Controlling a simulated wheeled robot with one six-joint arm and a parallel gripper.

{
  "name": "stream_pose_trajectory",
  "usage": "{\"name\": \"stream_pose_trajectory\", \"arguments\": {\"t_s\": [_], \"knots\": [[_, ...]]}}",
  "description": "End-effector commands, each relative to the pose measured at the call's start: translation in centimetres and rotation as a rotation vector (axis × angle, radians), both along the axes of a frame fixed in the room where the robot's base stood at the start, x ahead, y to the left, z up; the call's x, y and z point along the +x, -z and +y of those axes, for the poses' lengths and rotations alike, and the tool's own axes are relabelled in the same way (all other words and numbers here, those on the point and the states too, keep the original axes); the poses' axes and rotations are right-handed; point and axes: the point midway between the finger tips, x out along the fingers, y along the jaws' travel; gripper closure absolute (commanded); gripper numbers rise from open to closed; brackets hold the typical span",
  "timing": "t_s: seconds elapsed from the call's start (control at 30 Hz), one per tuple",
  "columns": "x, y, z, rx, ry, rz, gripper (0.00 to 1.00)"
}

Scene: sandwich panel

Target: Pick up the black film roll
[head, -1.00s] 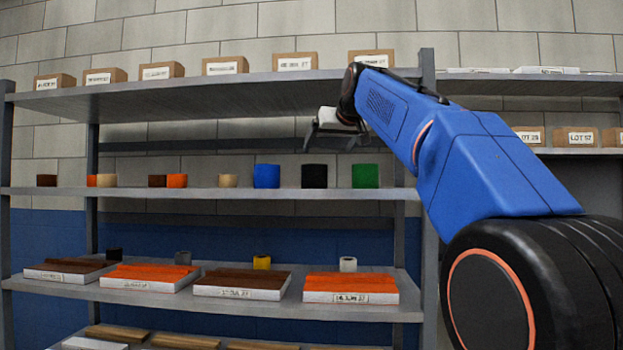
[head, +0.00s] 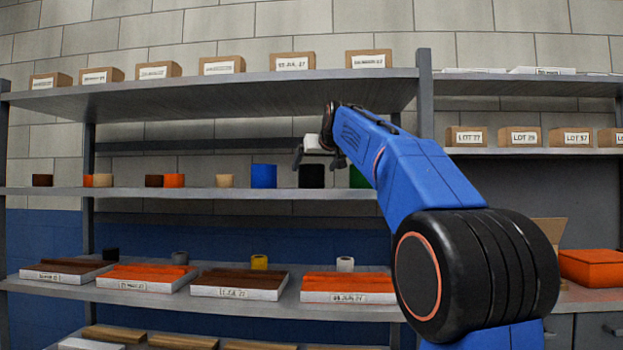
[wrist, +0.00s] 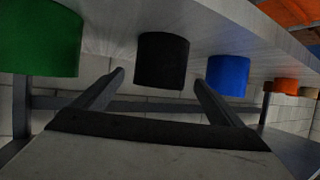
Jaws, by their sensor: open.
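The black film roll (head: 311,177) stands on the middle shelf between a blue roll (head: 264,176) and a green roll (head: 356,177), the latter partly hidden by my arm. My gripper (head: 319,158) is in front of the black roll and overlaps its top edge in the head view. In the wrist view, which looks upside down, the black roll (wrist: 162,61) shows centred between the tips of my open gripper (wrist: 160,79). The jaws are empty, and the roll appears beyond the fingertips. The green roll (wrist: 38,38) and blue roll (wrist: 228,75) flank it.
The middle shelf (head: 200,193) also holds small brown, orange and tan rolls at left. The upper shelf (head: 215,97) with labelled boxes overhangs it. A lower shelf (head: 245,306) carries trays and small rolls, including a black one (head: 111,254). An upright post (head: 425,110) stands at right.

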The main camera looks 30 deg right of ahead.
Motion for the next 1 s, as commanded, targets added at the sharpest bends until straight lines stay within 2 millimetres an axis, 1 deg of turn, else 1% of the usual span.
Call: {"name": "stream_pose_trajectory", "arguments": {"t_s": [0.3, 0.4, 0.6, 0.63, 0.67, 0.7, 0.77, 0.8, 0.83, 1.0], "knots": [[3.7, 1.5, -0.9, 0.001, -0.001, 0.002, 0.09], [4.3, 1.7, -1.0, 0.001, -0.001, 0.001, 0.09], [4.4, 1.7, -1.0, 0.0, 0.0, 0.001, 0.09], [4.3, 1.7, -1.0, 0.0, 0.0, 0.001, 0.14], [4.3, 1.7, -1.0, 0.0, 0.0, 0.001, 0.21], [4.3, 1.7, -1.0, 0.0, 0.0, 0.001, 0.31], [4.3, 1.7, -1.0, 0.0, 0.0, 0.001, 0.45], [4.3, 1.7, -1.0, 0.0, 0.0, 0.001, 0.55], [4.3, 1.7, -1.0, 0.0, 0.0, 0.001, 0.6], [4.3, 1.7, -1.0, 0.0, 0.0, 0.0, 0.6]]}}
